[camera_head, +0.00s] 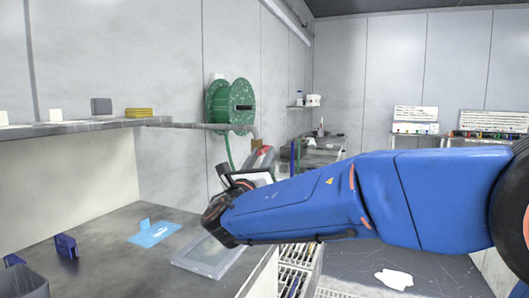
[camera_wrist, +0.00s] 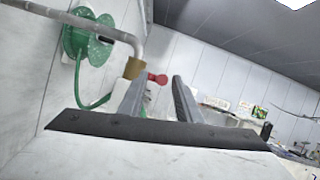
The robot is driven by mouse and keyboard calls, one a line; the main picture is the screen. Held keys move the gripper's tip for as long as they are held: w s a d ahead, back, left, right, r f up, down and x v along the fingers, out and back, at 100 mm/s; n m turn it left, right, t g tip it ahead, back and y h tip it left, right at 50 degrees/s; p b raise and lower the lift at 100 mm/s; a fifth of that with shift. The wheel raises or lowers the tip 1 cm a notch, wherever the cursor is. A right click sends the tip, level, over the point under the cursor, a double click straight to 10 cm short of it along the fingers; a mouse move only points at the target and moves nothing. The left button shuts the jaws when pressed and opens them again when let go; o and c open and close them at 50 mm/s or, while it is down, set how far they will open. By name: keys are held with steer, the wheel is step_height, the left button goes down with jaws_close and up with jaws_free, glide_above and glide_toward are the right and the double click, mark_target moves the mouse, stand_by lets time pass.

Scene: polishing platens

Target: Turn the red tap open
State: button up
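The red tap (camera_wrist: 156,79) shows in the wrist view as a small red knob beside a brass fitting (camera_wrist: 134,68) at the end of a grey pipe (camera_wrist: 111,33). My gripper (camera_wrist: 159,80) is open, and its two grey fingers point toward the tap. The red knob appears between the fingertips, nearer the left finger, which overlaps the area below the brass fitting. I cannot tell the remaining distance or whether anything touches. In the head view my gripper (camera_head: 252,170) is beyond the bench, below the pipe's end, and partly hidden by my blue arm.
A green hose reel (camera_head: 229,101) hangs on the wall behind the pipe, its hose hanging down. A shelf (camera_head: 85,127) runs along the left wall. The bench below (camera_head: 105,228) holds a blue tray piece (camera_head: 154,234) and a grey panel (camera_head: 208,258). A white patch (camera_head: 394,279) lies on the floor.

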steer(key=shift+x, duration=1.35)
jaws_close()
